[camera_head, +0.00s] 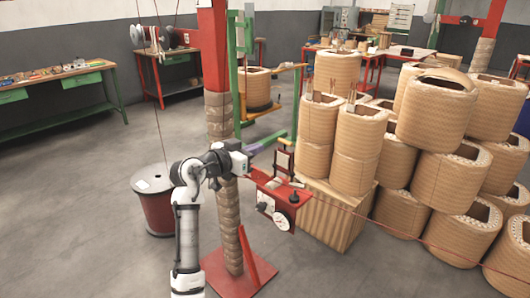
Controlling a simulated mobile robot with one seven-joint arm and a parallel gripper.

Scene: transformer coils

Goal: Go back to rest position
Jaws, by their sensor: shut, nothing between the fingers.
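My gripper (249,165) shows small at the end of my bent arm, in front of the wrapped post. It is shut and holds nothing that I can see. My arm rises from the bottom of the view and bends right at its top. The gripper points right, toward a red gauge stand (258,182) with a white dial. Whether the fingertips touch the stand or the post I cannot tell.
A red post wrapped in tan padding (220,110) stands just behind my arm. A red wire spool (156,208) hangs or stands at left. Stacked tan coils (438,110) fill the right. A workbench (60,75) is at far left. The grey floor at lower left is clear.

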